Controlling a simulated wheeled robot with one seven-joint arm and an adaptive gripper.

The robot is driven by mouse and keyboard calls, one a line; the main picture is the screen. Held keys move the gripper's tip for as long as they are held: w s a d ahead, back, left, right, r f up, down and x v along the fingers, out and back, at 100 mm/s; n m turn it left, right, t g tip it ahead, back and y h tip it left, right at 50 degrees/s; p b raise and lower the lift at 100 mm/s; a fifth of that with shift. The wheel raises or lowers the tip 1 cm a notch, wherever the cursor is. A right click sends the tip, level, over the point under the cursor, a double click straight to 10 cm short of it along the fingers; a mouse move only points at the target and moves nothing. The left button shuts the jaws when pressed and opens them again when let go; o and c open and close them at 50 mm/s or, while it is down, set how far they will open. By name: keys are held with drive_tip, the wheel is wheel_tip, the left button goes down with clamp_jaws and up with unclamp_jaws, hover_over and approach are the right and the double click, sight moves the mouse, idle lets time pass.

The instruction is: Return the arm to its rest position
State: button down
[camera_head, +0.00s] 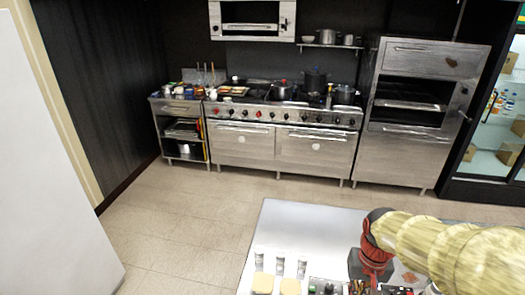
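My arm, yellow and marbled, reaches in from the right edge over the counter (300,222). At its end, past a dark joint, a red part that appears to be my gripper (374,274) points down over the counter. It is small and seen from the side, so I cannot tell whether its fingers are open or shut, or whether they touch anything. A dark grey block (355,264) shows right beside it.
Three small shakers (280,265), two pale yellow items (263,284) and dark containers (324,287) stand near the counter's front edge. The counter's left and back are clear. Beyond open floor stand a range (280,143), steel oven (415,115) and side shelf (180,130).

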drive_tip(key=s+a+r+n+t+b, duration=0.2)
drive_tip(key=s+a+r+t+b, duration=0.3)
drive_tip(key=s+r, duration=0.3)
drive_tip(key=shift+s+b, duration=0.4)
drive_tip(key=shift+s, duration=0.15)
drive_tip(key=c, duration=2.5)
unclamp_jaws()
drive_tip(key=shift+c, duration=0.2)
